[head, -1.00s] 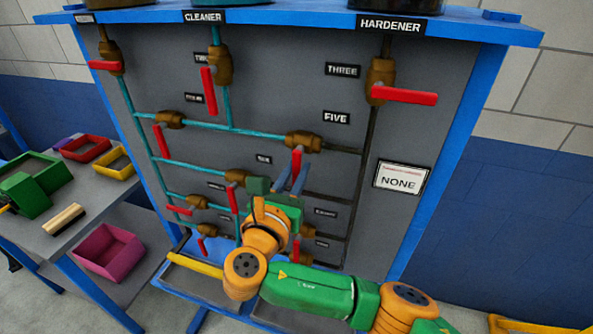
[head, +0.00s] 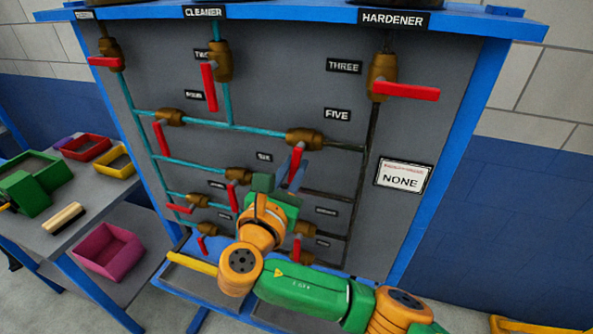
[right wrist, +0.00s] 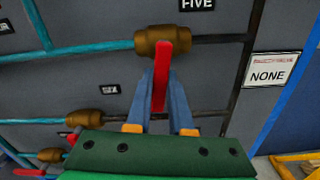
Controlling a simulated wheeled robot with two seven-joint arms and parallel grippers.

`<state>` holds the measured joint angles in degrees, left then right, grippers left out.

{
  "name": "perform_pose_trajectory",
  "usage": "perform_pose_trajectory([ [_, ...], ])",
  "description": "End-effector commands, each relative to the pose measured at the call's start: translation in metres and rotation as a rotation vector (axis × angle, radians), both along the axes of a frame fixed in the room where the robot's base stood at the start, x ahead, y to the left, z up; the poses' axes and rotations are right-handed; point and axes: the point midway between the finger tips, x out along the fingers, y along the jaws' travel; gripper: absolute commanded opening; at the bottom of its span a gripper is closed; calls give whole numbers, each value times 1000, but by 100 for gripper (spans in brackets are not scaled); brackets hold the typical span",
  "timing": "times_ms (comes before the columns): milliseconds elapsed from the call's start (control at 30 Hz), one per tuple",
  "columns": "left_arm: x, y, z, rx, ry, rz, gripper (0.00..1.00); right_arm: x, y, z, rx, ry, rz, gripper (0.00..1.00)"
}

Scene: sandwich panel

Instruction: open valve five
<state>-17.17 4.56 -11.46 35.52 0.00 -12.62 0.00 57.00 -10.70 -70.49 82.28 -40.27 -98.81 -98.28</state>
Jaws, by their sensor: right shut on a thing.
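Valve five is a brown valve body (head: 304,138) on a pipe beside the FIVE label (head: 337,115). Its red handle (head: 298,161) hangs down, across the horizontal pipe. The valve body (right wrist: 162,40) and red handle (right wrist: 159,80) also show in the right wrist view. My right gripper (head: 294,166) reaches up from below, and its two blue fingers (right wrist: 160,84) are shut on the handle, one on each side. The lower end of the handle is partly hidden by the gripper. My left gripper is not in view.
Other red-handled valves surround it: valve three (head: 405,91) at upper right, another (head: 237,176) at lower left, and lower ones partly behind my right arm. A NONE sign (head: 402,177) is on the right of the panel. A side table (head: 90,195) with bins stands left.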

Motion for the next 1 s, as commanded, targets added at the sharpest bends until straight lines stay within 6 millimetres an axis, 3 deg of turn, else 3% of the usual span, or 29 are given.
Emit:
perform_pose_trajectory([
  [500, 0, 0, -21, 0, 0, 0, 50, 4, 12, 2, 334, -108, 1, 0],
  [1000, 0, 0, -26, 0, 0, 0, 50, 5, 15, 6, 436, -142, 0, 0],
])
